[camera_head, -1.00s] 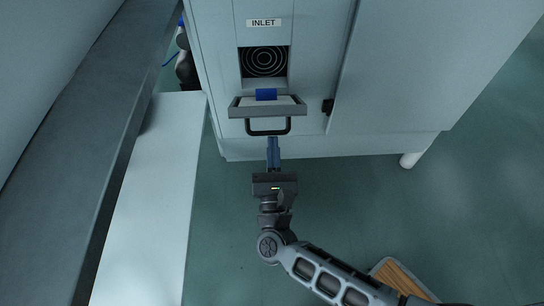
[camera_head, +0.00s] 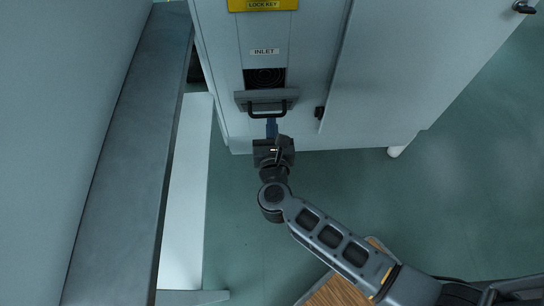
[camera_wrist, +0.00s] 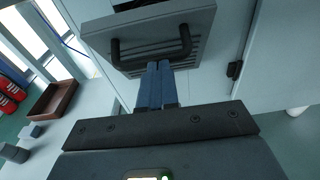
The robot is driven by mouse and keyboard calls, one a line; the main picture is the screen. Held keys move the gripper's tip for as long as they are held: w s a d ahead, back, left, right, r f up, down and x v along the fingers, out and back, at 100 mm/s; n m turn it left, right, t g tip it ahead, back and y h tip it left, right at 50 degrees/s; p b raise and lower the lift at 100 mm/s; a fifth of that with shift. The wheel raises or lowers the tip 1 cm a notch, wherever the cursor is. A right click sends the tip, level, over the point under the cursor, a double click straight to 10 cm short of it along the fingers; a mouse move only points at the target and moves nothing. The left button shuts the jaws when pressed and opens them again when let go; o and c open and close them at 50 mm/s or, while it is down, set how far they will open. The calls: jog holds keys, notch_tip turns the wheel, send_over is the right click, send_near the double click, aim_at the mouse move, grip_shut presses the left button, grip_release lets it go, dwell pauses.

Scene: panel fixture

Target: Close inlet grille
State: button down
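The inlet grille (camera_head: 243,99) is a grey hinged flap with a black bar handle (camera_head: 268,115), below the INLET label. It is tilted partly up, and the dark inlet opening (camera_head: 265,77) still shows above it. The wrist view shows the slatted face of the grille (camera_wrist: 205,25) and its handle (camera_wrist: 186,42) close ahead. My gripper (camera_head: 271,122) points at the grille from the front. In the wrist view its two blue fingers (camera_wrist: 160,68) lie side by side, shut, with their tips at the handle bar. I cannot tell whether they touch it.
The pale cabinet (camera_head: 385,80) surrounds the inlet, with a small black latch (camera_head: 319,113) right of the grille. A long grey bench (camera_head: 125,150) runs along the left. A wooden-topped item (camera_head: 335,292) lies below my arm. Green floor is open at right.

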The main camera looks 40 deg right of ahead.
aim_at(270, 96)
jog(key=shift+g+y, duration=0.4)
jog(key=shift+g, duration=0.1)
jog(key=r+p, duration=0.1)
jog(key=w+d+r+p, duration=0.1)
jog(key=w+r+p, duration=0.1)
jog(key=p, duration=0.1)
jog(key=shift+d+r, duration=0.2)
jog(key=shift+d, duration=0.1)
jog(key=shift+w+d+r+p, duration=0.55)
jog(key=shift+w+d+r, duration=0.1)
jog(key=shift+w, duration=0.2)
jog(key=shift+w+d+r+p, duration=0.5)
jog(key=shift+w+r+p, duration=0.1)
jog(key=shift+w, duration=0.25)
